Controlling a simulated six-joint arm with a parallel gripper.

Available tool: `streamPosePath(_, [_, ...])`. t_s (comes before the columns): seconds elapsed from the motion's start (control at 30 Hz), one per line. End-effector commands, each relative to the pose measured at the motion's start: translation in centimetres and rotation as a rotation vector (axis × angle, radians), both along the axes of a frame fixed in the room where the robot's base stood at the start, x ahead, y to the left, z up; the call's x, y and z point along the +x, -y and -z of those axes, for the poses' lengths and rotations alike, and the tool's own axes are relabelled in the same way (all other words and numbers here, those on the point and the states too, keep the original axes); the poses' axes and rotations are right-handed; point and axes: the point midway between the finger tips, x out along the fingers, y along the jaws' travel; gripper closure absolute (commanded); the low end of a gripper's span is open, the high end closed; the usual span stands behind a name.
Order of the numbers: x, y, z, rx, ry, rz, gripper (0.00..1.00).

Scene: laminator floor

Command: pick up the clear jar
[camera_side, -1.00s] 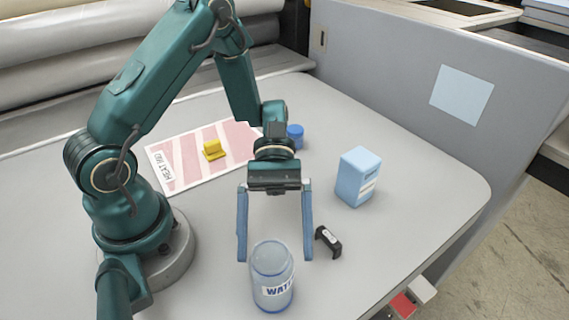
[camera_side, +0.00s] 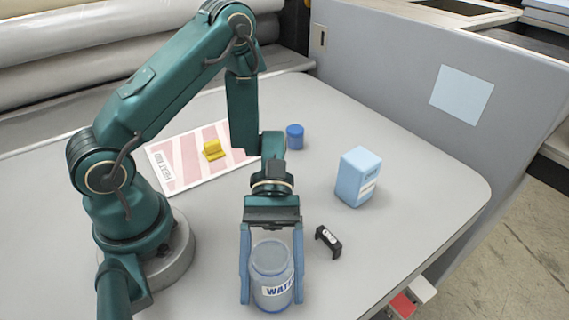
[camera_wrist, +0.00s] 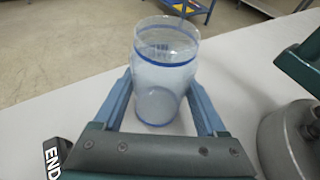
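The clear jar (camera_side: 271,272) stands upright on the grey table near its front edge, with a white label and blue bands. My gripper (camera_side: 272,298) is lowered around it, with one blue finger on each side. In the wrist view the jar (camera_wrist: 164,75) rises between the two fingers (camera_wrist: 163,100). The fingers are spread wide. A small gap shows on the left in the side view; I cannot tell whether the right finger touches the jar.
A black clip-like part (camera_side: 328,241) lies just right of my gripper. A light blue carton (camera_side: 357,177) stands farther right. A blue cap-like cylinder (camera_side: 295,136), a yellow piece (camera_side: 213,150) and a pink striped sheet (camera_side: 178,168) are farther back. A grey panel (camera_side: 420,90) borders the table.

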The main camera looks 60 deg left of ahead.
Motion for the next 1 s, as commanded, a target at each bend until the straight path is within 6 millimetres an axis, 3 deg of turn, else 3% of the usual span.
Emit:
streamPosePath(0.03, [0.0,0.0,0.0,0.0,0.0,0.0,0.5])
streamPosePath(0.13, [0.0,0.0,0.0,0.0,0.0,0.0,0.87])
streamPosePath(0.57, [0.1,0.0,-0.7,0.0,0.002,0.0,0.87])
streamPosePath(0.87, [0.1,0.0,-4.0,0.0,0.007,0.0,0.87])
streamPosePath(1.0, [1.2,-2.5,-5.6,0.001,0.007,-0.01,0.87])
